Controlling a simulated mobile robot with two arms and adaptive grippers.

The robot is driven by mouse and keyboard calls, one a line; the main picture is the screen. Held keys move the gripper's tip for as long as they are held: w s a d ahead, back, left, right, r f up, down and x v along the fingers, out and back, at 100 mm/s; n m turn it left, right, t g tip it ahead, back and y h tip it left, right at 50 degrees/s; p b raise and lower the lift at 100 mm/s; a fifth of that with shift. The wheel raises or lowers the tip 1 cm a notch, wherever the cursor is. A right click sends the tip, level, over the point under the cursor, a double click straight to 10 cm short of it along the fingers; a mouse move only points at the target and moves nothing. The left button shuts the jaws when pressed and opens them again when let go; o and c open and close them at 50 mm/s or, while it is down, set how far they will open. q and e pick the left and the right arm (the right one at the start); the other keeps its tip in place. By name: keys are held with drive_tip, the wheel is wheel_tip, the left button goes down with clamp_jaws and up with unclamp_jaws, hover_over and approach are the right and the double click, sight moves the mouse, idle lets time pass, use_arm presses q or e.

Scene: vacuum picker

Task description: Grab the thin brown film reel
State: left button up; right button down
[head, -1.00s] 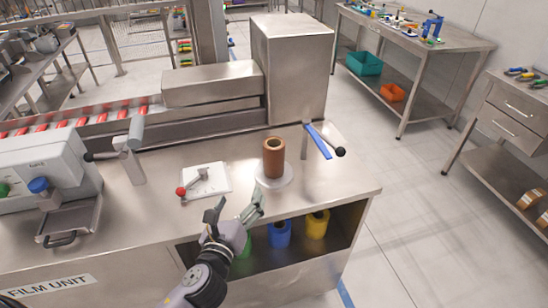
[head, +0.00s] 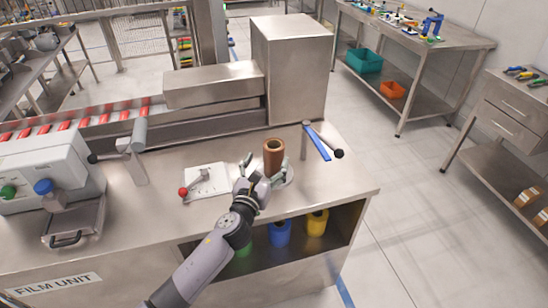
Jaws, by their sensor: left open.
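The thin brown film reel (head: 274,155) stands upright on a round pale base (head: 287,180) on the steel film unit counter. Its hollow top faces up. My left gripper (head: 272,164) is open at the reel, with one finger to its left and the other to its right. My wrist hides the reel's lower part and much of the base. I cannot tell whether the fingers touch the reel. My right gripper is not in view.
A white plate with a red-knobbed lever (head: 207,182) lies left of my gripper. Blue (head: 280,232) and yellow (head: 317,222) reels sit on the shelf below. A conveyor (head: 70,125) with red items runs behind.

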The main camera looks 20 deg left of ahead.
sight(270, 155)
use_arm(q)
drive_tip(key=shift+w+d+f+p, duration=0.1)
drive_tip(key=shift+w+p, duration=0.2)
drive_tip(key=shift+w, duration=2.4)
drive_tip(key=shift+s, duration=0.1)
drive_tip(key=c, duration=1.4)
